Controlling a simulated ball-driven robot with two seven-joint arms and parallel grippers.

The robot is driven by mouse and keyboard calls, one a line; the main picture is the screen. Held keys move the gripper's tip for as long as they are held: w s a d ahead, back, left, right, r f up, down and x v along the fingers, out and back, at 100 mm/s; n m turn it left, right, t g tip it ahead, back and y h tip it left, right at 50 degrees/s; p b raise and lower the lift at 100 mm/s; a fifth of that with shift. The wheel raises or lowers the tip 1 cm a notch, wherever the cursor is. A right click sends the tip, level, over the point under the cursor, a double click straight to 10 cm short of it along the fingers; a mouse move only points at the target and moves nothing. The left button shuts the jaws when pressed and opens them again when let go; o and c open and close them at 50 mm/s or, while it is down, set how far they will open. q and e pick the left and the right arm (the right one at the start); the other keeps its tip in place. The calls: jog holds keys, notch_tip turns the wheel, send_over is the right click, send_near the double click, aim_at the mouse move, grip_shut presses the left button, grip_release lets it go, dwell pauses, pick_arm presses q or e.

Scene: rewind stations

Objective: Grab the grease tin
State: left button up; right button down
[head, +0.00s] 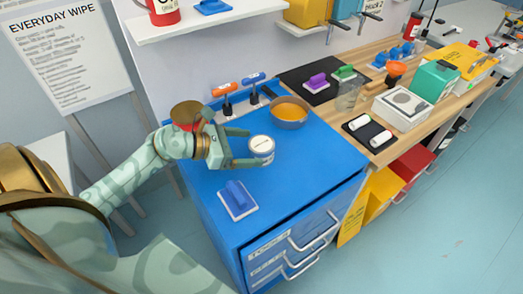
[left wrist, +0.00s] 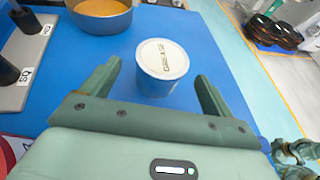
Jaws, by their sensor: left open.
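The grease tin (head: 262,148) is a small white tin standing upright on the blue cabinet top. In the left wrist view the tin (left wrist: 162,66) shows a cream lid printed "GREASE". My left gripper (head: 243,148) comes in from the left and is open. In the left wrist view its fingers (left wrist: 157,85) lie to either side of the tin's near part, with blue surface showing between each finger and the tin. The tin stands at or just past the fingertips. Its lower near side is partly hidden by the gripper. My right gripper cannot be made out in the head view.
A bowl of orange contents (head: 289,112) stands behind the tin. A stand with orange and blue handled tools (head: 238,103) is at the back left. A blue block on a white base (head: 237,199) sits in front. Drawers (head: 297,250) are below.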

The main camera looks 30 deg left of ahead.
aim_at(261, 148)
pick_arm(q)
jog(key=x, duration=0.4)
jog(key=shift+w+d+f, duration=0.2)
jog(key=shift+d+f, duration=0.05)
jog(key=c, duration=1.2)
jog(key=shift+r, duration=0.1)
